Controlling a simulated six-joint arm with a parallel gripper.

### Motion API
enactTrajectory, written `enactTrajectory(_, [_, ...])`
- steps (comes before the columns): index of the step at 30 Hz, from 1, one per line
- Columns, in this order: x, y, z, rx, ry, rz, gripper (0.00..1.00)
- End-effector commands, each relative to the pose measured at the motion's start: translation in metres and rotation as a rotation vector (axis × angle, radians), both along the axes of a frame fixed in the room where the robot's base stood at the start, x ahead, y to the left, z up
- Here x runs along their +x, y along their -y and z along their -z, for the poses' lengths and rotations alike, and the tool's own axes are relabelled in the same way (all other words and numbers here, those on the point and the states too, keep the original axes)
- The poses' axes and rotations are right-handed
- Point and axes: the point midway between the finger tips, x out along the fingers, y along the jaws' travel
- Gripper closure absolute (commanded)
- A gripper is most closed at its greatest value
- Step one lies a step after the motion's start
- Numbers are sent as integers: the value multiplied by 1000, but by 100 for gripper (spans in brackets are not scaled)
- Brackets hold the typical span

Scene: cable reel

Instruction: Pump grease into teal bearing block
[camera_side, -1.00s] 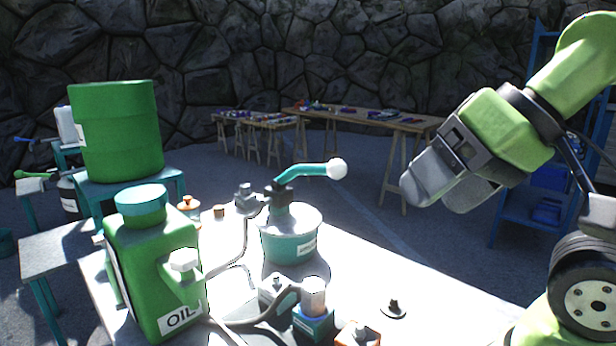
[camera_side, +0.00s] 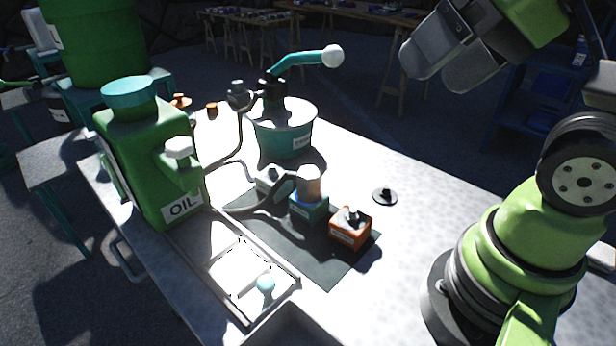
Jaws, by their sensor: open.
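The teal bearing block (camera_side: 308,206) sits on a dark mat, between a grey block (camera_side: 268,181) and an orange block (camera_side: 350,229). A pale cylindrical coupler (camera_side: 309,182) stands upright on top of the teal block, with a hose (camera_side: 262,209) running to its side. The teal grease pump (camera_side: 284,134) stands behind the blocks. Its teal lever (camera_side: 300,60) is raised and ends in a white ball knob (camera_side: 332,55). My gripper (camera_side: 437,68) is at the upper right, open and empty, to the right of the knob and apart from it.
A green oil can (camera_side: 150,165) stands at the left of the table. A tray (camera_side: 247,283) with a teal ball (camera_side: 265,283) lies at the front. A small black cap (camera_side: 385,196) lies right of the blocks. The table's right part (camera_side: 400,260) is mostly clear.

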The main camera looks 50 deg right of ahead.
Motion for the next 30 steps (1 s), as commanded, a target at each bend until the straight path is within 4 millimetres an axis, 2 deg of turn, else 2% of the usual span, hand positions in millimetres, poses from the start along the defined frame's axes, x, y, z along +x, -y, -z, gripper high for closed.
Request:
enactTrajectory(7, [0,0,0,0,0,0,27])
enactTrajectory(8, [0,0,0,0,0,0,29])
enactTrajectory(17, [2,0,-2,-5,-1,-4,98])
enactTrajectory(23, [21,6,-26,-67,-29,-51,100])
enactTrajectory(30, [67,25,-72,-202,-104,-148,100])
